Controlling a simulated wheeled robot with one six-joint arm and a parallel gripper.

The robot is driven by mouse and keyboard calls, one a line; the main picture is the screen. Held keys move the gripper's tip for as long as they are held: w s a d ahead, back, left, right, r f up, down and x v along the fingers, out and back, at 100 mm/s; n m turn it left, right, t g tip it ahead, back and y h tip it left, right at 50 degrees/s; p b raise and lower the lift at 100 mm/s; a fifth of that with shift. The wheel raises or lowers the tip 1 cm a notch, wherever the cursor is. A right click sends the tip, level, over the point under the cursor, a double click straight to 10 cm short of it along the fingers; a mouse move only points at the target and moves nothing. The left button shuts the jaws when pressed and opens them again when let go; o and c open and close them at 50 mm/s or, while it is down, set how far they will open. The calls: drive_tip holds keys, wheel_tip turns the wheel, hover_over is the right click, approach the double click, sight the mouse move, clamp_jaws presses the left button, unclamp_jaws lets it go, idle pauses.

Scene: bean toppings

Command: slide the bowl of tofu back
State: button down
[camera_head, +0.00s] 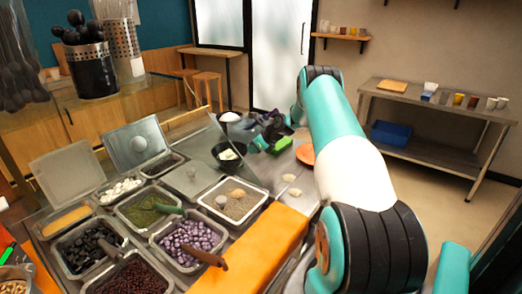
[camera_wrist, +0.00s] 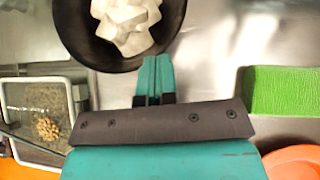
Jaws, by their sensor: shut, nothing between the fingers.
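The bowl of tofu is a black bowl (camera_wrist: 88,45) with pale white chunks of tofu (camera_wrist: 128,18) in it, cut off by the top edge of the wrist view. In the head view the black bowl (camera_head: 228,165) stands on the metal counter, right of the topping pans. My gripper (camera_wrist: 153,62) is shut and empty. Its teal fingertips are at the bowl's near rim in the wrist view; I cannot tell whether they touch it. In the head view my gripper is small and partly hidden among dark parts, just right of the bowl.
A green block (camera_wrist: 283,92) lies right of my gripper, with an orange plate (camera_head: 305,153) nearby. Topping pans (camera_head: 233,200) fill the left, beside a clear guard. Another bowl (camera_head: 229,117) with white contents stands farther back. Bare metal lies around the black bowl's right side.

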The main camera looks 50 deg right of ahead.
drive_tip(key=shift+w+a, duration=0.1)
drive_tip(key=shift+w, duration=0.45)
drive_tip(key=shift+s+d, duration=0.15)
drive_tip(key=shift+d, duration=0.1)
drive_tip(key=shift+s, duration=0.15)
drive_tip(key=s, duration=0.3)
drive_tip(key=s+d+p, duration=0.1)
drive_tip(key=shift+s+d+r, duration=0.1)
drive_tip(key=shift+s+r, duration=0.15)
drive_tip(key=shift+r, duration=0.1)
drive_tip(key=b+v, duration=0.2)
drive_tip(key=v, duration=0.6)
drive_tip(key=shift+s+r, duration=0.25)
drive_tip(key=shift+r, duration=0.05)
drive_tip(key=c, duration=1.8)
unclamp_jaws()
